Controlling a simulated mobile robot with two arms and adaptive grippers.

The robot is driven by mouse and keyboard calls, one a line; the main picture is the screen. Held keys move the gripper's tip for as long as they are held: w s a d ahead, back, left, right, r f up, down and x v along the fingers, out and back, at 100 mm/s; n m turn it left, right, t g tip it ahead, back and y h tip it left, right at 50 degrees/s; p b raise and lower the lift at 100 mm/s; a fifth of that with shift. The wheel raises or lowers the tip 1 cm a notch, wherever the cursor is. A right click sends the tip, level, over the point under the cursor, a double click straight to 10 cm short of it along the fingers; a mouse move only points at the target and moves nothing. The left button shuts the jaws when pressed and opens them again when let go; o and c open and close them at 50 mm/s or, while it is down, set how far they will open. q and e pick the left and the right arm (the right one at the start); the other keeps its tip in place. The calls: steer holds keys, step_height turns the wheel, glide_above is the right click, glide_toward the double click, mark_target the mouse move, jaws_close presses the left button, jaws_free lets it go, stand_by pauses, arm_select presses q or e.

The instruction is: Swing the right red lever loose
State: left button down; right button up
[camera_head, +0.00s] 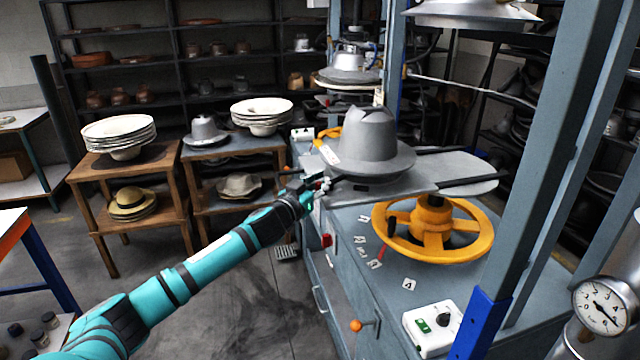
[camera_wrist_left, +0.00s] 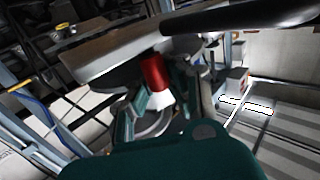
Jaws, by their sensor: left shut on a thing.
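My left gripper (camera_head: 318,187) is at the left edge of the grey press plate (camera_head: 400,192), just below the grey hat form. In the left wrist view the left gripper (camera_wrist_left: 152,108) is shut on a red lever (camera_wrist_left: 154,72), whose red end sticks up between the fingers beneath the plate. Another red lever (camera_head: 381,252) shows on the machine top beside the yellow handwheel. My right gripper is not in view.
The grey hat form (camera_head: 372,145) stands on the plate above the gripper. The yellow handwheel (camera_head: 432,228) and a white switch box (camera_head: 432,328) are to the right. Wooden stands with hats (camera_head: 120,132) are at the left.

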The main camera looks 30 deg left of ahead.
mark_target(335, 197)
arm_select(q)
steer(key=shift+f, duration=0.3)
steer(key=shift+d+f+n+y+b, duration=0.2)
steer(key=shift+d+n+y+b, duration=0.2)
steer(key=shift+n+y+b, duration=0.55)
steer(key=d+n+g+y+b, duration=0.1)
steer(key=n+g+y+b, duration=0.1)
steer(key=y+b, duration=0.2)
steer(key=n+g+y+b, duration=0.3)
steer(key=b, duration=0.2)
steer(key=w+d+n+g+y+b, duration=0.1)
steer(key=n+g+y+b, duration=0.1)
steer(key=n+y+b, duration=0.1)
steer(key=shift+d+f+n+g+y+b, duration=0.1)
steer(key=shift+d+n+g+y+b, duration=0.25)
steer(key=shift+y+b, duration=0.4)
steer(key=shift+w+d+r+n+g+y+b, duration=0.1)
steer(key=shift+r+n+g+y+b, duration=0.05)
steer(key=shift+n+g+y+b, duration=0.45)
steer(key=shift+w+d+r+n+g+y+b, duration=0.1)
steer(key=shift+n+g+y+b, duration=0.25)
steer(key=shift+g, duration=0.4)
steer(key=c, duration=1.2)
jaws_free()
steer(key=shift+s+d+r, duration=0.1)
steer(key=shift+d+r, duration=0.1)
steer(key=shift+r, duration=0.05)
steer(key=shift+a, duration=0.1)
steer(key=shift+a, duration=0.1)
